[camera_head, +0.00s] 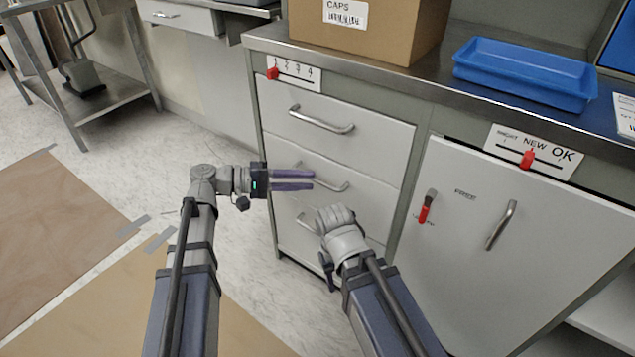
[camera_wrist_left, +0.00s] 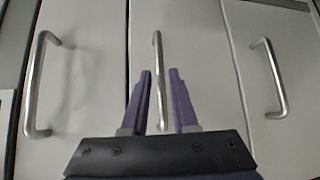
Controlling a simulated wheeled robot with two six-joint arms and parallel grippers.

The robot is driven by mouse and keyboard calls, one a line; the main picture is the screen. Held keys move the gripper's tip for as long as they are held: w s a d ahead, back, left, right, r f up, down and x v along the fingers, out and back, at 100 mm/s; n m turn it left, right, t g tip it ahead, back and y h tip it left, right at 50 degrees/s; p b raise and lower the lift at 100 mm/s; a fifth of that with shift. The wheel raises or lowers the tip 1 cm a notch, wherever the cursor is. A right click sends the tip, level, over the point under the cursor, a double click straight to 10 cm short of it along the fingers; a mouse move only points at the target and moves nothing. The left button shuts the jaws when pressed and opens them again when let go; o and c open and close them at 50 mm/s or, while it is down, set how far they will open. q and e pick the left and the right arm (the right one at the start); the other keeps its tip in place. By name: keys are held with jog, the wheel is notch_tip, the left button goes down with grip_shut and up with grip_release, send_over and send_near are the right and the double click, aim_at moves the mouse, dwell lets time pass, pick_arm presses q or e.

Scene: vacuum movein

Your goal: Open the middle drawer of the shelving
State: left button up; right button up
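The shelving unit has three light grey drawers stacked on its left side. The middle drawer (camera_head: 372,184) is shut, its front level with the others, and has a curved metal handle (camera_head: 335,186). My left gripper (camera_head: 314,179) is open at this handle, its two purple fingers pointing toward the drawer front. In the left wrist view, the handle (camera_wrist_left: 158,58) lies between the open fingers (camera_wrist_left: 160,73), with no clear contact. My right gripper (camera_head: 328,272) hangs low before the bottom drawer (camera_head: 300,243); its fingers are mostly hidden behind its wrist, which also covers part of that drawer.
The top drawer (camera_head: 375,135) is shut. A cabinet door (camera_head: 460,260) with a handle and red latch is at right. A cardboard box (camera_head: 400,30) and blue tray (camera_head: 525,85) sit on the worktop (camera_head: 440,88). A metal table (camera_head: 115,98) stands at far left.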

aim_at(317, 179)
pick_arm(q)
jog(key=shift+w+d+f, duration=0.15)
jog(key=shift+d, duration=0.8)
jog(key=shift+w+d+f, duration=0.1)
jog(key=shift+d+f, duration=0.05)
jog(key=shift+d, duration=0.8)
jog(key=shift+c, duration=0.2)
grip_shut()
